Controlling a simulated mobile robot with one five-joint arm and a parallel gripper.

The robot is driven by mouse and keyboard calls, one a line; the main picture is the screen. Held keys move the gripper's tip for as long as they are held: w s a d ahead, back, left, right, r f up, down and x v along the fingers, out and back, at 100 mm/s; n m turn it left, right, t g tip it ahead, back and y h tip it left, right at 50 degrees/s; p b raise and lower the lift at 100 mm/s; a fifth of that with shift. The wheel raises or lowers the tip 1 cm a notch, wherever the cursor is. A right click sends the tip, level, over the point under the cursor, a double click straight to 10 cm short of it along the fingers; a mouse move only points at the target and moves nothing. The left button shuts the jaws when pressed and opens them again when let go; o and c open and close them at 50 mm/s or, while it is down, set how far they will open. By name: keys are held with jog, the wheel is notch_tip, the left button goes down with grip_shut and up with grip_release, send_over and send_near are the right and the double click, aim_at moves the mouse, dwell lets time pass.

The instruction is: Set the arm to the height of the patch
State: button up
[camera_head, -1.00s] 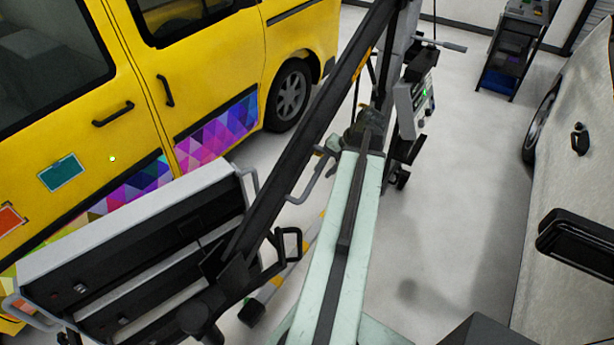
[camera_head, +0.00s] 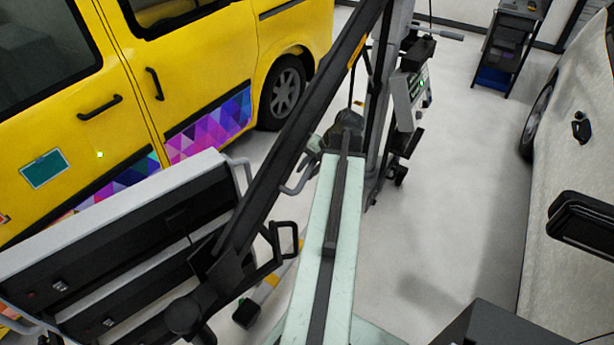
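A teal square patch (camera_head: 42,168) with a pale edge sits on the front door of the yellow van (camera_head: 190,75). A small bright dot (camera_head: 100,154) shows on the same door, right of the patch and slightly higher in the picture. A stand's long black arm (camera_head: 300,120) slants from the upper middle to a white-and-black lamp panel (camera_head: 120,250) at lower left. The panel covers the lower part of the van. My pale green arm (camera_head: 325,245) reaches up from the bottom. My gripper (camera_head: 322,143) is at its far end, beside the stand's post; its fingers are too small and covered to read.
A control box (camera_head: 405,100) with a green light is mounted on the stand's post (camera_head: 380,90). A white vehicle (camera_head: 565,215) with a dark mirror stands at right. A dark trolley (camera_head: 508,45) stands at the back. The floor between stand and white vehicle is clear.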

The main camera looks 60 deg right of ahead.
grip_shut()
jog(key=shift+r, duration=0.1)
dwell(1.2)
